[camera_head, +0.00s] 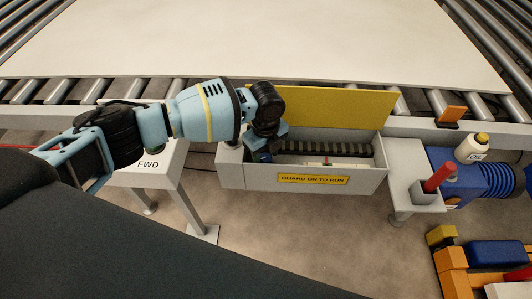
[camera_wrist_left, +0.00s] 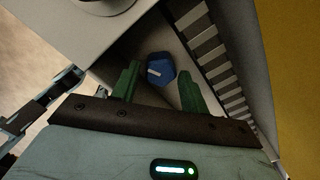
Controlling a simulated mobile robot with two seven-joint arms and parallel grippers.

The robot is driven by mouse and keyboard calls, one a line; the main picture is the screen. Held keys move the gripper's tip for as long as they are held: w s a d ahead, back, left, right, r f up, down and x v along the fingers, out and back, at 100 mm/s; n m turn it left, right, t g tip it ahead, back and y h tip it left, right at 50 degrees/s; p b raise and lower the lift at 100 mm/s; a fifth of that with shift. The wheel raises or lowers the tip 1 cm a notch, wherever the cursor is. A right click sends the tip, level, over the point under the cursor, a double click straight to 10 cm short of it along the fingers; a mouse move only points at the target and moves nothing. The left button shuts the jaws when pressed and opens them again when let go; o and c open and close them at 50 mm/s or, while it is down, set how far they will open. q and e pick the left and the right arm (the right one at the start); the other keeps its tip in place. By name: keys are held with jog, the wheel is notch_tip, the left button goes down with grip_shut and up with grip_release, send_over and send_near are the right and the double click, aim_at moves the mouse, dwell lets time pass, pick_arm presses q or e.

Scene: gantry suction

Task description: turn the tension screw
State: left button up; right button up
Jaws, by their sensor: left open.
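The tension screw shows in the left wrist view as a blue hexagonal head (camera_wrist_left: 160,70) with a pale slot or mark across it. It sits inside the grey box, beside the dark ribbed belt (camera_wrist_left: 215,50). My left gripper (camera_wrist_left: 157,92) is open, its two green fingers pointing at the blue head, one on each side of it in the picture. I cannot tell whether they touch it. In the head view my left gripper (camera_head: 258,152) reaches down into the left end of the grey box (camera_head: 235,172), and the screw is hidden there. My right gripper does not show.
The yellow guard panel (camera_head: 330,105) stands raised behind the box, close to my wrist. A yellow label (camera_head: 313,179) is on the box front. A roller conveyor with a pale sheet (camera_head: 270,40) lies behind. An oil bottle (camera_head: 472,148) and a red handle (camera_head: 438,177) stand at right.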

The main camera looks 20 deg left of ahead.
pick_arm(q)
jog(key=shift+f, duration=0.15)
jog(key=c, duration=0.7)
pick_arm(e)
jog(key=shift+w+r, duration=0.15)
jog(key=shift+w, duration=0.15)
